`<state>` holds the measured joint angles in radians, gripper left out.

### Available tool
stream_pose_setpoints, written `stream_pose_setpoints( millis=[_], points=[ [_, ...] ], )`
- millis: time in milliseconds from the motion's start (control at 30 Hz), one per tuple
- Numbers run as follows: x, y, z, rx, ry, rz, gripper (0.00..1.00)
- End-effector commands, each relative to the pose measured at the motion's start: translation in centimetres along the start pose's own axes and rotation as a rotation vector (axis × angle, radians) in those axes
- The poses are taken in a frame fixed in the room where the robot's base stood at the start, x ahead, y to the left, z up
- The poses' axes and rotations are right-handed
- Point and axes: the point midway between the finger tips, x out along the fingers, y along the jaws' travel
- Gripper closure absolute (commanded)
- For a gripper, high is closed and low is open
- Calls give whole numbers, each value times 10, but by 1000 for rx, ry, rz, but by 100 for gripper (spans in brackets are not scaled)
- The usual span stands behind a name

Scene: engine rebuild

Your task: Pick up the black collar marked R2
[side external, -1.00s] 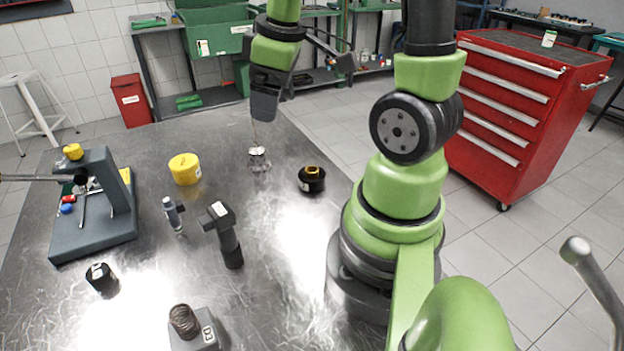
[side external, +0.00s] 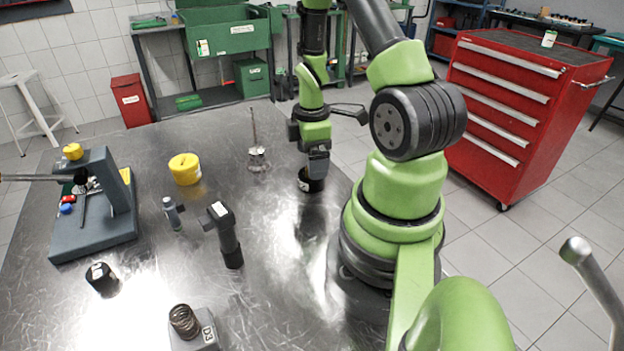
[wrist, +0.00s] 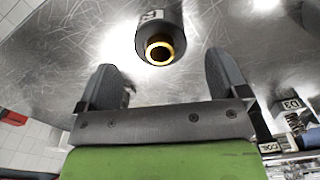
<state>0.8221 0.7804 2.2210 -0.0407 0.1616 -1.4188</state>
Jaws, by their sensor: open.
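A black collar (side external: 311,185) with a brass-coloured ring stands on the metal table near my base. In the wrist view, the collar (wrist: 158,38) lies ahead of my gripper, roughly centred between the fingers, with its orange-gold ring facing the camera. Its white label is only partly readable. My gripper (side external: 316,165) is over this collar and hides much of its top in the side view. In the wrist view, my gripper (wrist: 164,78) has its two dark fingers spread apart with nothing between them. Another black labelled cylinder (side external: 102,279) stands at the front left; its mark is too small to read.
A metal part with a thin upright rod (side external: 257,158) stands left of my gripper.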

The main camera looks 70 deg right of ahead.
Motion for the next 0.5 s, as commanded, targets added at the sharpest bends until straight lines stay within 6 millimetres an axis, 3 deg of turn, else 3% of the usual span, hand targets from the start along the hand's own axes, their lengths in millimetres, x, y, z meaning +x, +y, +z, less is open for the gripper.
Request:
stream_pose_setpoints(
  millis=[300,500],
  points=[
    [41,-1,1,1,-1,-3,8],
    [46,0,1,1,0,0,8]
  ],
)
